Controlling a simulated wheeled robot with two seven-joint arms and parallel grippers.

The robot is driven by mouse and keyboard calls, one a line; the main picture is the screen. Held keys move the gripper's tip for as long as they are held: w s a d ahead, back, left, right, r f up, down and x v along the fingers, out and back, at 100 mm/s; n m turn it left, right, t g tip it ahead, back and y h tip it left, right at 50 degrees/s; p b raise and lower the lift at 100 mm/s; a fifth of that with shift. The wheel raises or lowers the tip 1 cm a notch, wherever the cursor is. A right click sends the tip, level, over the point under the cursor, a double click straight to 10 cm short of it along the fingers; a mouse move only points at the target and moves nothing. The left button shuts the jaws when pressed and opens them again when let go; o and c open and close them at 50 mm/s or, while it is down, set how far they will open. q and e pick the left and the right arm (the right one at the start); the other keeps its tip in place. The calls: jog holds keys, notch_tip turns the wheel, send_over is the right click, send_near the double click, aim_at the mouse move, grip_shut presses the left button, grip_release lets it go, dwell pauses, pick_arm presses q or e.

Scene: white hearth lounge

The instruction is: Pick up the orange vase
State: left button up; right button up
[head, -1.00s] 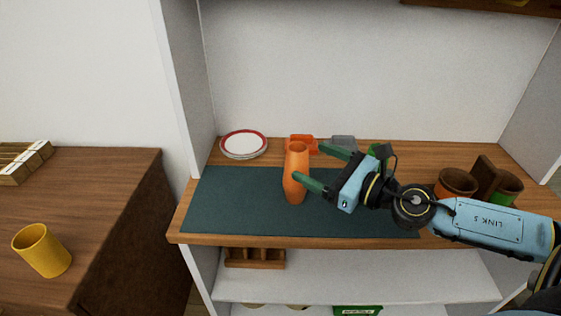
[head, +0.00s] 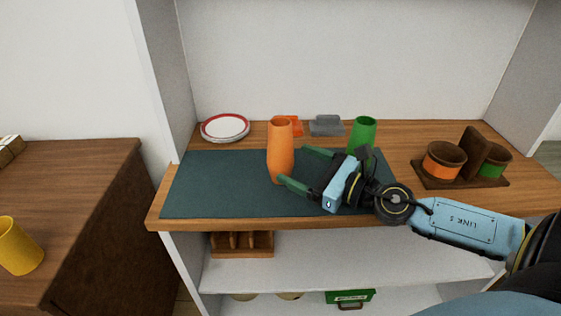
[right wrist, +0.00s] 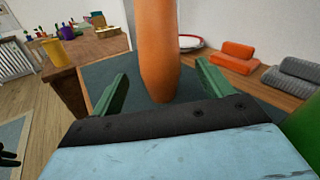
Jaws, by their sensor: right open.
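The orange vase (head: 280,152) stands upright on the dark green mat (head: 215,187) on the wooden shelf top. My right gripper (head: 292,167) is open, its green fingers pointing at the vase from the right. In the right wrist view the vase (right wrist: 157,50) rises ahead of and between the two open fingers (right wrist: 158,85). The fingers look empty, and I cannot tell whether either one touches the vase. My left gripper is not in view.
A green vase (head: 364,133) stands just behind my right gripper. A stack of plates (head: 225,128), folded orange (head: 291,127) and grey cloths (head: 326,125) lie at the back. A wooden holder with pots (head: 445,161) is right. The mat's left part is clear.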

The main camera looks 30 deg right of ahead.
aim_at(273, 156)
jog(key=shift+f+b, duration=0.45)
jog(key=shift+f, duration=0.3)
jog(key=shift+w+a+r+p, duration=0.15)
jog(key=shift+w+r+p, duration=0.15)
jog(key=shift+w+p, duration=0.15)
jog(key=shift+p+x, duration=0.35)
jog(key=shift+x, duration=0.55)
jog(key=p+x, duration=0.1)
jog(key=x, duration=0.2)
jog(key=shift+w+a, duration=0.15)
jog(key=shift+w, duration=0.15)
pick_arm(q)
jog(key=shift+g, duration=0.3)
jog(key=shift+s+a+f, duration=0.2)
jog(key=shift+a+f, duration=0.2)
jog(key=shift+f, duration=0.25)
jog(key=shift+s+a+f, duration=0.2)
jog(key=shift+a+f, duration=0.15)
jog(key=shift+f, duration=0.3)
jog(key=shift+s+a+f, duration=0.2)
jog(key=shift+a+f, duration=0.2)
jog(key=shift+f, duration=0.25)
pick_arm(e)
jog(key=shift+w+a+f, duration=0.1)
jog(key=shift+w+a, duration=0.15)
jog(key=shift+w, duration=0.25)
jog(key=c, duration=1.2)
pick_arm(q)
jog(key=shift+p, duration=0.3)
